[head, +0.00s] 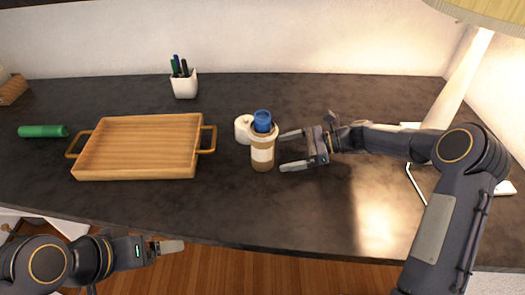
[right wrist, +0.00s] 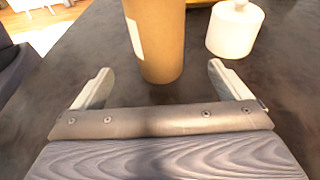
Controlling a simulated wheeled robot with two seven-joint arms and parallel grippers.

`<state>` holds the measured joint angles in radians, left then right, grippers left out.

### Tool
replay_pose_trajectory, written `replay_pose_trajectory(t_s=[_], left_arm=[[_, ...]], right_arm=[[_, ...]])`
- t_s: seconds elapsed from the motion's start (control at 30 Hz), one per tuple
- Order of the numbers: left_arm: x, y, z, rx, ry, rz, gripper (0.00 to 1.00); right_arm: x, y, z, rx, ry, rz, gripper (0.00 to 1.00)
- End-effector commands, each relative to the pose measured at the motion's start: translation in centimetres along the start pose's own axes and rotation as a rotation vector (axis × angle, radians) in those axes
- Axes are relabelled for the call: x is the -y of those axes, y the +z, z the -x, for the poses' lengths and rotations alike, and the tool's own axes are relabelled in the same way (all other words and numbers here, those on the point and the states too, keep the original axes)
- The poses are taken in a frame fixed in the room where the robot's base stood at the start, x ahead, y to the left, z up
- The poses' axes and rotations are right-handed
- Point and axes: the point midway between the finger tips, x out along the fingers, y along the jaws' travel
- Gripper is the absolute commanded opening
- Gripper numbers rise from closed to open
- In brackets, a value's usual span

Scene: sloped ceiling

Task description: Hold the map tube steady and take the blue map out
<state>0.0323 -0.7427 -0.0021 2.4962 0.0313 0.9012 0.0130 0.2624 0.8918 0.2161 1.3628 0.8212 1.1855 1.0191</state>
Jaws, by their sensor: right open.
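The map tube (head: 262,165) is a brown cardboard cylinder with a pale label, standing upright on the dark counter. The rolled blue map (head: 262,121) sticks out of its top. My right gripper (head: 284,152) is open just right of the tube, fingers pointing at it. In the right wrist view, the tube (right wrist: 160,45) stands ahead, roughly between the open fingertips (right wrist: 160,70), with no visible grip; its top is out of frame. My left gripper (head: 172,247) is low at the left, off the counter's front edge; only one finger shows clearly.
A white round container (head: 242,130) stands close behind and left of the tube; it also shows in the wrist view (right wrist: 234,30). A wooden tray (head: 140,172) lies left, with a green cylinder (head: 43,131) beyond it. A pen cup (head: 184,86) stands behind. A lamp (head: 457,80) is at right.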

Motion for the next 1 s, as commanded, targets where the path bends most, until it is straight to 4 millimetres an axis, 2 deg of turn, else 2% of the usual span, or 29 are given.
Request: replay_pose_trajectory(t_s=[0.17, 0.43, 0.6, 0.9, 1.0], left_arm=[[0.7, 0.8, -1.5, 0.000, 0.000, 0.000, 0.82], [0.6, 0.7, -1.3, 0.000, 0.000, 0.000, 0.82], [0.6, 0.7, -1.4, 0.000, 0.000, 0.000, 0.82], [0.6, 0.7, -1.4, 0.000, 0.000, 0.000, 0.82], [0.6, 0.7, -1.4, 0.000, 0.000, 0.000, 0.82]], right_arm=[[-0.1, -0.4, -2.9, 0.000, 0.003, 0.001, 0.96], [-0.1, 0.0, -5.8, 0.001, 0.002, 0.001, 0.96], [0.0, 0.0, -6.6, 0.000, 0.001, 0.000, 0.96], [-0.1, 0.0, -6.7, 0.000, 0.000, 0.000, 0.96], [0.0, 0.0, -6.7, 0.000, 0.000, 0.000, 0.83]])
